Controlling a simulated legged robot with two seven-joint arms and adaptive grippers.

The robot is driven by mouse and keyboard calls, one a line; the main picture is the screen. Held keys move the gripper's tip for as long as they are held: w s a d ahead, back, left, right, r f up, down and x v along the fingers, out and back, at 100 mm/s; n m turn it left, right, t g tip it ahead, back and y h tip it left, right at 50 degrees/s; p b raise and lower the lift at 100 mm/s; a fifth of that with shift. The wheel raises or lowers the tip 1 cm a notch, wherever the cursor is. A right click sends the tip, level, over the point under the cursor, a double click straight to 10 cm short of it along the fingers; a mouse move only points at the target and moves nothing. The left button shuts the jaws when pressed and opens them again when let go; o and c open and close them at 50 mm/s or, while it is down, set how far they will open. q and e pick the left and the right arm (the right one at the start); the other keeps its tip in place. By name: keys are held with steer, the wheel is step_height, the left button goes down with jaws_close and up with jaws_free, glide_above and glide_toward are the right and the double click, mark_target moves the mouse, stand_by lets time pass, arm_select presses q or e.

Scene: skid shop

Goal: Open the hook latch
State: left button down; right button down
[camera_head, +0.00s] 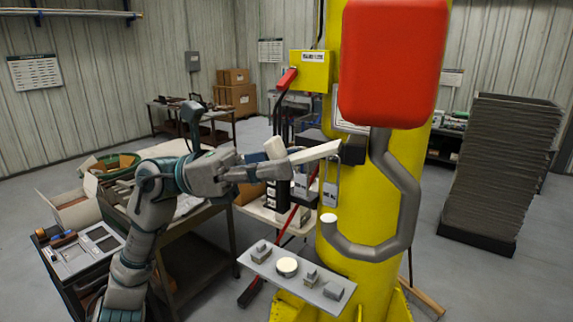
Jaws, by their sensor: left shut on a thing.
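A large grey hook (408,190) hangs under a red block (393,62) in front of a yellow column. The hook latch, a thin grey loop (338,185), hangs from a dark piece (354,151) beside the hook's shank and reaches down toward the hook's pale tip (328,218). My left gripper (326,151) comes in from the left, with its pale finger at the top of the loop. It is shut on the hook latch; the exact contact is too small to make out. My right gripper is not in view.
The yellow column (358,205) stands close behind the hook. A small grey shelf (297,283) with several metal parts sits below. A cluttered table (190,215) is at left, and a tall dark stack (505,165) at right. The right floor is mostly clear.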

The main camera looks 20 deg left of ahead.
mark_target(270, 140)
arm_select(q)
steer(key=shift+w+a+r+p, duration=0.1)
steer(key=shift+a+r+p, duration=0.1)
steer(key=shift+r+p, duration=0.3)
steer(key=shift+w+a+r+p, duration=0.1)
steer(key=shift+a+r+p, duration=0.1)
steer(key=shift+r, duration=0.45)
steer(key=shift+s+r+p, duration=0.15)
steer(key=shift+r+p, duration=0.3)
steer(key=shift+r+y+p, duration=0.55)
steer(key=shift+r+y, duration=0.1)
steer(key=shift+y, duration=0.35)
steer(key=shift+r+y, duration=0.35)
steer(key=shift+y, duration=0.15)
steer(key=shift+d+r+y, duration=0.25)
steer(key=shift+r+y, duration=0.2)
steer(key=shift+y, duration=0.35)
steer(key=shift+d+r+y, duration=0.15)
steer(key=shift+r+y, duration=0.35)
steer(key=shift+y, duration=0.4)
steer(key=shift+s+d+r+y, duration=0.1)
steer(key=shift+d+r+y, duration=0.05)
steer(key=shift+r+y, duration=0.55)
steer(key=shift+d+r+t+y, duration=0.2)
steer(key=shift+t+y, duration=0.1)
steer(key=shift+y, duration=0.3)
